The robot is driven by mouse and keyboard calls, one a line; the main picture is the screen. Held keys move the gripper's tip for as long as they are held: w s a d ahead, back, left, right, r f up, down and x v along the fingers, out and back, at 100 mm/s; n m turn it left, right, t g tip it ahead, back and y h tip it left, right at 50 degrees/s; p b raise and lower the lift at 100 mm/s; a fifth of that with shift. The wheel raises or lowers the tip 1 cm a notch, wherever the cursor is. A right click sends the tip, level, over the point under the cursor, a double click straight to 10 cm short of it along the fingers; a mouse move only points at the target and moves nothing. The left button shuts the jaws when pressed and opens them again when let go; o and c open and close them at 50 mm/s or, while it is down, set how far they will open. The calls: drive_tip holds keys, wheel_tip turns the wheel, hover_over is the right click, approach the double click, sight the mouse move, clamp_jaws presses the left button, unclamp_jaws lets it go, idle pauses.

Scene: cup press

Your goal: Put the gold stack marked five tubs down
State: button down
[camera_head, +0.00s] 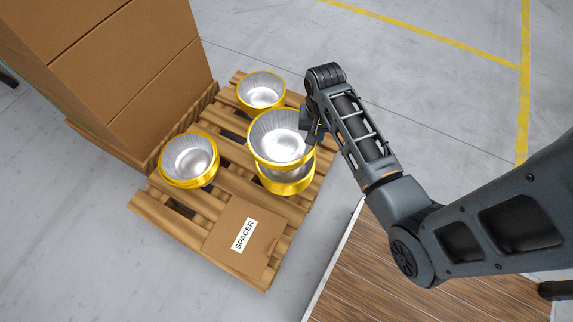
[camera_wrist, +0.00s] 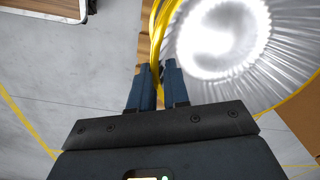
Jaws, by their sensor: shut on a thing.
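My gripper (camera_head: 309,128) is shut on the rim of a silver tub with a gold outside (camera_head: 280,136). In the wrist view the fingers (camera_wrist: 157,72) pinch the gold rim of this held tub (camera_wrist: 222,40), at its near left side. A second gold tub or stack (camera_head: 287,182) shows right below the held one; I cannot tell whether they touch. Another gold stack (camera_head: 189,158) stands on the pallet to the left, and one more gold stack (camera_head: 261,91) stands behind. I see no five mark on any of them, and tub counts are hidden.
The wooden pallet (camera_head: 170,210) bears the gold stacks. A flat cardboard spacer box (camera_head: 236,240) labelled SPACER lies on its front part. Tall stacked cartons (camera_head: 120,60) rise at its left back. A wood-topped surface (camera_head: 420,285) is at lower right.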

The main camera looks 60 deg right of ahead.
drive_tip(key=f, duration=0.1)
drive_tip(key=f+b, duration=0.1)
drive_tip(key=f, duration=0.1)
drive_tip(key=s+f+b, duration=0.1)
drive_tip(key=f, duration=0.1)
drive_tip(key=shift+d+f, duration=0.2)
drive_tip(key=shift+f+b, duration=1.05)
drive_tip(key=shift+f, duration=1.35)
drive_tip(key=c, duration=1.1)
unclamp_jaws()
